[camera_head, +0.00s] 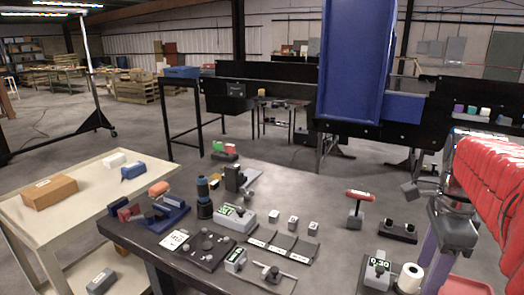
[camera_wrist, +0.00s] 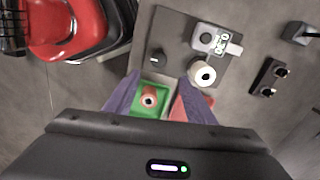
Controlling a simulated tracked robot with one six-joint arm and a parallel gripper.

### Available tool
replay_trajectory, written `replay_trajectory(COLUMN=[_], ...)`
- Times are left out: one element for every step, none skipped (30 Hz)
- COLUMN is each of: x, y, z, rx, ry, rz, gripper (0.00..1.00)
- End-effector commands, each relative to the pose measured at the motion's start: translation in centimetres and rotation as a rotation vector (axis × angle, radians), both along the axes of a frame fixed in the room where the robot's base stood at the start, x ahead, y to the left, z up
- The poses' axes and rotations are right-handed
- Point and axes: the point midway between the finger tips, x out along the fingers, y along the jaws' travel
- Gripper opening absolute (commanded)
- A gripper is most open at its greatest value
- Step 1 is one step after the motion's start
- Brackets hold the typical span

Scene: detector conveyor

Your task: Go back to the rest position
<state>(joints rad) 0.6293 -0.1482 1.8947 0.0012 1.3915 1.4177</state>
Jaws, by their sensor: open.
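My gripper (camera_wrist: 158,80) is open, with its two purple fingers apart in the wrist view. A green square piece (camera_wrist: 152,98) with a round reddish part on it shows between and below the fingers; I see no contact with it. In the head view my gripper (camera_head: 438,240) hangs at the right, at the end of my red arm, beside a white roll (camera_head: 410,278). That roll also shows in the wrist view (camera_wrist: 203,75), just past the right finger. A red thing (camera_wrist: 192,106) is partly hidden behind the right finger.
A grey device with a green display (camera_head: 377,270) stands left of the roll. A dark block with two knobs (camera_head: 398,232) and a red-handled tool (camera_head: 357,205) are behind it. A workbench with several devices (camera_head: 207,248) is at centre. A cream table (camera_head: 75,212) is left; a blue chute (camera_head: 355,60) rises behind.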

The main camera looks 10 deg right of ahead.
Motion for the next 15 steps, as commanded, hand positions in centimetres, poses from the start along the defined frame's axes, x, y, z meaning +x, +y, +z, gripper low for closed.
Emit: replay_trajectory(x=[0.1,0.2,0.3,0.4,0.6,0.7,0.8,0.8,0.8,0.8,0.8,0.7,0.7,0.7,0.7], y=[-0.1,-0.1,-0.2,-0.3,-0.4,-0.5,-0.6,-0.6,-0.6,-0.5,-0.5,-0.3,0.0,0.2,0.7], z=[0.0,0.0,0.0,0.0,-0.1,-0.4,-0.7,-1.0,-1.4,-1.7,-2.0,-2.3,-2.5,-2.7,-3.0], rx=[-0.002,-0.004,-0.01,-0.014,-0.018,-0.023,-0.027,-0.03,-0.037,-0.041,-0.048,-0.056,-0.065,-0.072,-0.084], ry=[-0.002,-0.006,-0.012,-0.017,-0.021,-0.026,-0.029,-0.031,-0.034,-0.037,-0.041,-0.046,-0.051,-0.055,-0.062], rz=[0.024,0.044,0.078,0.108,0.142,0.192,0.232,0.273,0.33,0.373,0.417,0.476,0.524,0.571,0.638], gripper=[0.5,0.5,0.5,0.5,0.5,0.5,0.5,0.5,0.5,0.5,0.5,0.5,0.5,0.5,0.5])
